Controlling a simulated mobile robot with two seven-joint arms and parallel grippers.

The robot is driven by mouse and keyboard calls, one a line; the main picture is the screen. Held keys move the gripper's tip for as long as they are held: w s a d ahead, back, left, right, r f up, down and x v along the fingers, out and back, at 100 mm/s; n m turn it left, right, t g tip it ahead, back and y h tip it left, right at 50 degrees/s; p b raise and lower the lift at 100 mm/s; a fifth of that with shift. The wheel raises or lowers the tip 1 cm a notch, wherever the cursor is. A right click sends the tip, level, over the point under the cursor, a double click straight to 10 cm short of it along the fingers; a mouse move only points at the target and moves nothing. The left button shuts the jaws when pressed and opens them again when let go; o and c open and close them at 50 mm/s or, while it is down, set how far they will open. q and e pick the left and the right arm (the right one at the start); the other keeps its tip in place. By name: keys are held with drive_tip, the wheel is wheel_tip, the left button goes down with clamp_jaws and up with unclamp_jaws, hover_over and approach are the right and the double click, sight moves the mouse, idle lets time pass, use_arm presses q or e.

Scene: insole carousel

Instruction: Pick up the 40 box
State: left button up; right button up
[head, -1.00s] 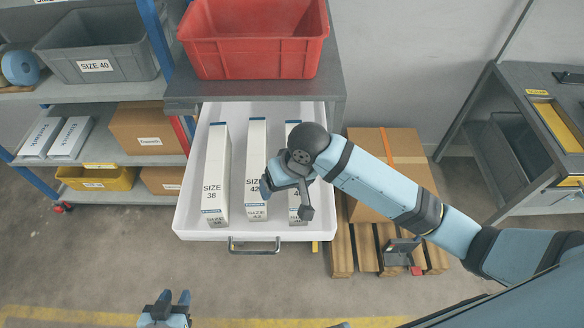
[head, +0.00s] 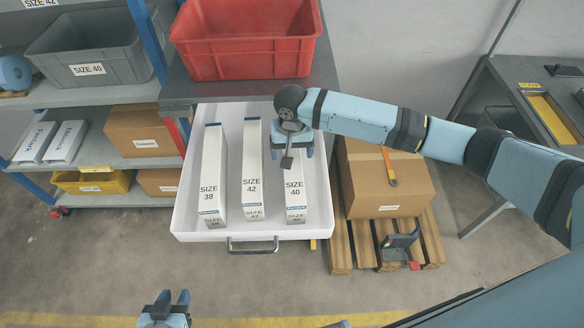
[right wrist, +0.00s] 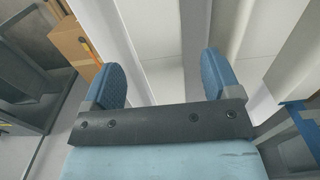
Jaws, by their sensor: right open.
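The white SIZE 40 box (head: 295,192) lies in the open white drawer (head: 182,205), rightmost of three boxes. My right gripper (head: 291,152) is open over its far part and hides its far end. In the right wrist view the two fingers (right wrist: 162,78) stand apart with pale surfaces beyond them; I cannot tell whether the box is between them. The SIZE 42 box (head: 252,175) and the SIZE 38 box (head: 213,175) lie to its left. My left gripper (head: 175,295) is open and empty at the bottom of the head view, away from the drawer.
A red bin (head: 247,45) stands on the cabinet top behind the drawer. A cardboard box (head: 389,185) on a wooden pallet (head: 341,250) is just right of the drawer. A shelf with a grey SIZE 40 bin (head: 90,50) is on the left. The floor in front is clear.

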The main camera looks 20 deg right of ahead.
wheel_tip(320, 180, down, 6)
drive_tip(key=shift+s+f+p, duration=0.15)
drive_tip(key=shift+f+p, duration=0.1)
drive_tip(key=shift+p, duration=0.2)
drive_tip(key=shift+c, duration=0.2)
drive_tip(key=c, duration=1)
